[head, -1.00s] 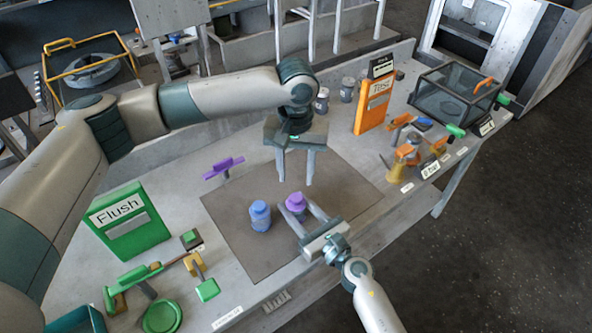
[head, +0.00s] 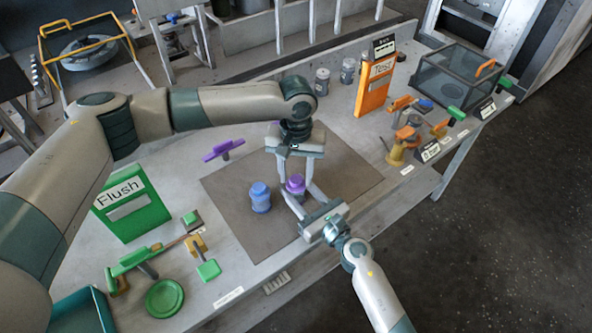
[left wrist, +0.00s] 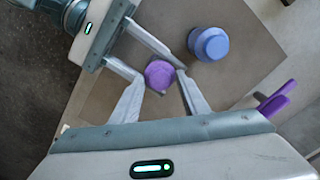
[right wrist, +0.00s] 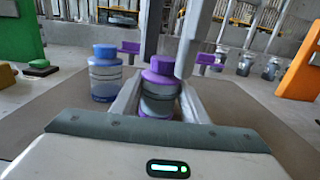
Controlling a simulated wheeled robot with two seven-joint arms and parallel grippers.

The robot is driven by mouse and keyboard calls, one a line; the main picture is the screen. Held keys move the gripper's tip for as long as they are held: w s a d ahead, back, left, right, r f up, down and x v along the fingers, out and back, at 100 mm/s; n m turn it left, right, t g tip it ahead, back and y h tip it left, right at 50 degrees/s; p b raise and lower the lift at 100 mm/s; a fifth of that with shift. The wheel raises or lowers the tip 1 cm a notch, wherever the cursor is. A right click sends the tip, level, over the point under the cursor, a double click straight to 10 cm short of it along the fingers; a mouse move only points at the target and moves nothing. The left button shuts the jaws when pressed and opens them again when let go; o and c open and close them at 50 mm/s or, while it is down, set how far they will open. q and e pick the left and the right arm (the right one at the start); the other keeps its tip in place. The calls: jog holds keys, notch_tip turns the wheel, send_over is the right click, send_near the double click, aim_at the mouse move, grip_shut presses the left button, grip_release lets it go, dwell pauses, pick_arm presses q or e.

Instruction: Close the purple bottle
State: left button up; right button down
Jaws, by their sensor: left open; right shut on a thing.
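The purple bottle (right wrist: 160,90) stands upright on the brown mat, with a purple cap (left wrist: 159,74) on its top; in the right wrist view the cap looks slightly off to one side. It also shows in the head view (head: 295,184). My right gripper (right wrist: 160,108) is shut around the bottle's body from the front. My left gripper (left wrist: 160,95) points down from above, open, with its fingers on either side of the cap; contact cannot be told. The blue bottle (head: 260,197) stands upright to the left, capped and apart.
The brown mat (head: 240,240) has free room around the bottles. A purple handled part (head: 223,150) lies behind. A green Flush box (head: 132,205) stands left, an orange Test box (head: 375,85) back right. Two grey jars (head: 322,82) stand at the back.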

pick_arm(q)
grip_shut()
